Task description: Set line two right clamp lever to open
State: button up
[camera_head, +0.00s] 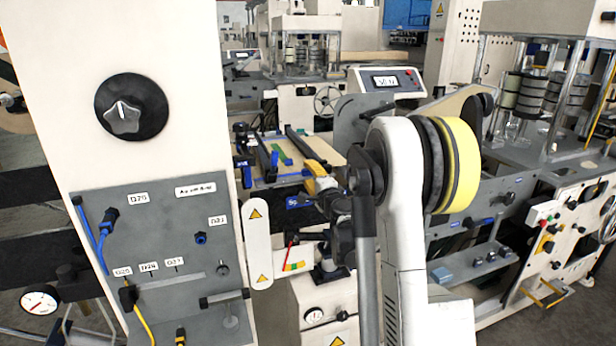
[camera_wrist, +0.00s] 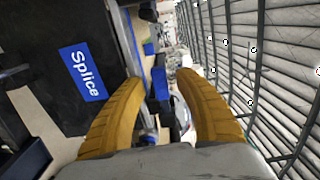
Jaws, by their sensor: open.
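My gripper (camera_head: 318,178) has yellow fingers and is over the front right of the splice table (camera_head: 322,150) in the head view. In the wrist view the fingers of my gripper (camera_wrist: 160,78) are spread apart. A blue and black part (camera_wrist: 160,84) shows between them; I cannot tell whether it is the clamp lever, or how far away it is. A blue "Splice" label (camera_wrist: 82,74) lies left of the fingers. In the head view this label (camera_head: 298,202) is partly hidden by my gripper. No lever is clearly marked as the right clamp lever.
Two long black bars (camera_head: 264,156) (camera_head: 304,146) lie along the splice table. A tall cream panel with a black knob (camera_head: 131,107) and a grey connector board (camera_head: 165,255) stands at the left. A display box (camera_head: 386,81) stands behind the table. Machines fill the right side.

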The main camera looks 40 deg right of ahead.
jog(key=shift+w+d, duration=0.15)
jog(key=shift+w, duration=0.45)
grip_shut()
